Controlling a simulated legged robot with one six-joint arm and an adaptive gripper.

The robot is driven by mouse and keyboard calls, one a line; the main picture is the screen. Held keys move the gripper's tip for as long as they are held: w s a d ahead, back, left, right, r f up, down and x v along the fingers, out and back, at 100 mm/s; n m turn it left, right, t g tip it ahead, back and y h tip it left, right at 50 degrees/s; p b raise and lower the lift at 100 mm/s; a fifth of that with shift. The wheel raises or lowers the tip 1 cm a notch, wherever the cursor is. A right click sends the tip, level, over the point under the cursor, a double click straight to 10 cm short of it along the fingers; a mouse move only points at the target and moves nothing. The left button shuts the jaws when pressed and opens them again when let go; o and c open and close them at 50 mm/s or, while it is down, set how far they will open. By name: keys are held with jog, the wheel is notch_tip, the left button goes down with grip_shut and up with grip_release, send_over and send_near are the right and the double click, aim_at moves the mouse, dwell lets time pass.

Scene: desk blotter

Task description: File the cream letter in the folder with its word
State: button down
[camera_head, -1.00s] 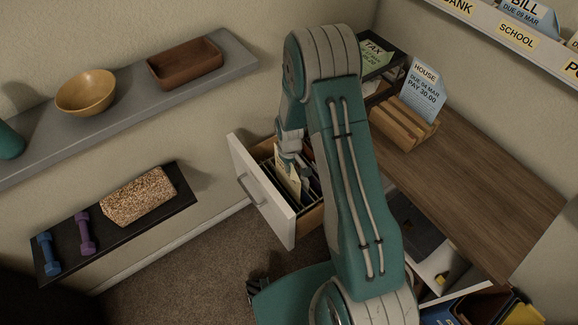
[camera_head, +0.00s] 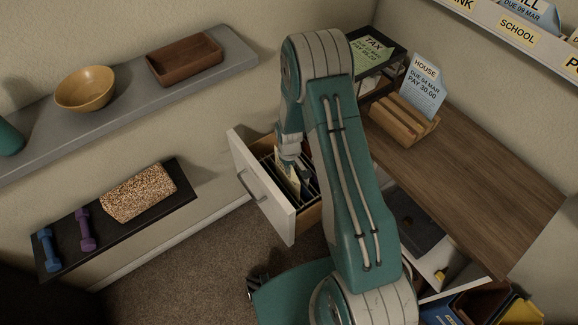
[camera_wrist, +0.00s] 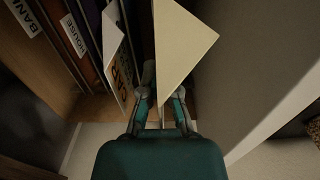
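The cream letter (camera_wrist: 181,40) shows in the wrist view as a blank, tilted face between the fingers of my gripper (camera_wrist: 162,92). My gripper looks shut on it, with the right fingertip partly hidden behind the letter. In the head view the letter (camera_head: 288,181) is upright inside the open drawer, and my arm reaches down over it. Folders with tabs stand in the drawer to the left in the wrist view: a BANK tab (camera_wrist: 23,15), a HOUSE tab (camera_wrist: 74,36) and a pale panel whose large letters seem to read CAR (camera_wrist: 122,75). The letter's own word is not legible.
The drawer's white front (camera_head: 262,188) stands out from under the wooden desk (camera_head: 460,180). A wooden rack (camera_head: 404,122) holds a HOUSE letter (camera_head: 424,85). A TAX letter (camera_head: 372,52) lies in a dark tray. Shelves line the left wall.

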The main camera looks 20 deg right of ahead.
aim_at(289, 179)
jog(key=shift+f, duration=3.45)
jog(key=c, duration=0.7)
grip_release()
notch_tip(289, 179, up, 12)
jog(key=shift+f, duration=0.1)
